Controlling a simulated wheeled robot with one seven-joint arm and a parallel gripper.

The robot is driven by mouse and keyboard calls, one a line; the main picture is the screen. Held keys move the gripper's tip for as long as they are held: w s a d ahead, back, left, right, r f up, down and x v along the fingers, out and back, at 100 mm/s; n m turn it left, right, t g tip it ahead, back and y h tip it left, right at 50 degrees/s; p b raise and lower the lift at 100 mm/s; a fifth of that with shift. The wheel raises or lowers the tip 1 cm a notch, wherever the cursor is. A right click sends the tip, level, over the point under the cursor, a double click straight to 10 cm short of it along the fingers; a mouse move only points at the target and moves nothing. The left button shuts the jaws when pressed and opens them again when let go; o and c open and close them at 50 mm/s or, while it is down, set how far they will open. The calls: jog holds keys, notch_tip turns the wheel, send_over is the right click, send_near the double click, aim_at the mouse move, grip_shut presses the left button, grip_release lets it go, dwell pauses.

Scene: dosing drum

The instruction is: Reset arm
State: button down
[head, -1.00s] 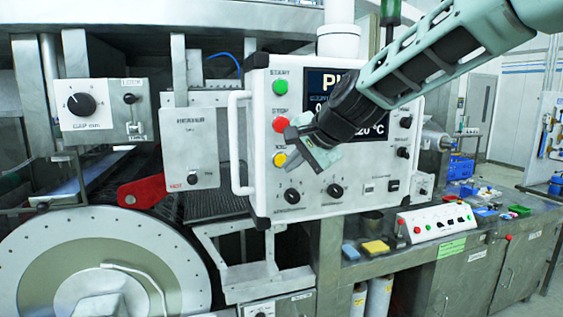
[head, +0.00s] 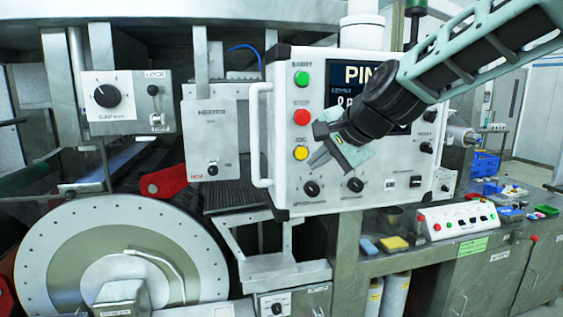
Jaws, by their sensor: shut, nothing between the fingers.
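My gripper (head: 318,146) is at the end of my green and black arm, which reaches in from the upper right. It is in front of the white control panel (head: 300,195) and hides part of its screen. The gripper is shut with nothing in it, its fingertips pointing left, close to the yellow button (head: 301,153) in the picture. I cannot tell whether it touches the panel. The green button (head: 301,78) and the red button (head: 301,117) show above the yellow one. Black knobs (head: 311,188) line the panel's lower part.
A large round drum (head: 60,245) is at the lower left, with a red lever (head: 164,182) above it. A grey heater box (head: 209,140) stands left of the panel. A metal bench (head: 400,260) at the right holds a small white button box (head: 458,220), sponges (head: 393,243) and a blue crate (head: 485,164).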

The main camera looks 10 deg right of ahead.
jog(key=s+a+f+n+g+b, duration=0.3)
jog(key=s+a+f+n, duration=0.2)
jog(key=s+f, duration=0.35)
jog(key=s+a+f+n+g+b, duration=0.2)
jog(key=s+a+f+n+b, duration=0.15)
jog(key=s+f, duration=0.45)
jog(key=s+d+f+n+g+h+b, duration=0.1)
jog(key=s+f+n+g+h+b, duration=0.2)
jog(key=s+f+n, duration=0.7)
jog(key=s+f+g, duration=0.1)
jog(key=s+f, duration=0.1)
jog(key=s, duration=0.3)
jog(key=shift+d, duration=0.3)
jog(key=c, duration=2.1)
grip_release()
jog(key=shift+f, duration=0.1)
jog(key=shift+c, duration=0.2)
